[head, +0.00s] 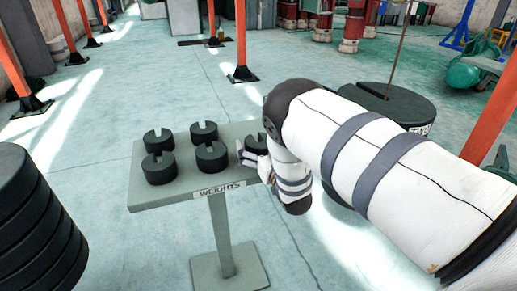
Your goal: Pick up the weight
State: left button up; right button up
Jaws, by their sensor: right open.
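Several short black slotted cylinder weights stand upright on a small grey pedestal table (150,197) labelled WEIGHTS. Four show clearly: back left (159,139), back middle (204,132), front left (160,168) and front middle (211,156). Another weight (256,143) at the right is partly hidden by my right arm and gripper. My right gripper (246,160) is open at the table's right side, close to that weight. I cannot tell whether it touches it. My left gripper is out of view.
A stack of large black discs (35,225) stands at the left. A large black slotted weight (375,100) with a rod stands behind my right arm. An orange post (240,45) rises beyond the table.

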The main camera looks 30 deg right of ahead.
jog(key=shift+w+d+f, duration=0.1)
jog(key=shift+w+f, duration=0.1)
jog(key=shift+w, duration=0.25)
jog(key=shift+w+r, duration=0.15)
jog(key=c, duration=2)
jog(key=shift+w+r, duration=0.1)
jog(key=shift+r, duration=0.15)
jog(key=shift+c, duration=0.2)
jog(key=shift+r, duration=0.55)
notch_tip(320, 180, up, 2)
jog(key=shift+d+r+p, duration=0.1)
jog(key=shift+r+p, duration=0.15)
jog(key=shift+p, duration=0.1)
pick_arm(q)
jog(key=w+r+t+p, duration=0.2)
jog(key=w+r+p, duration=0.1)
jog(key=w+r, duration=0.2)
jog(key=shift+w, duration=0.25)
pick_arm(e)
jog(key=s+a+r, duration=0.4)
jog(key=s+r, duration=0.5)
jog(key=s, duration=0.4)
jog(key=shift+s+a+r, duration=0.2)
jog(key=shift+r, duration=0.05)
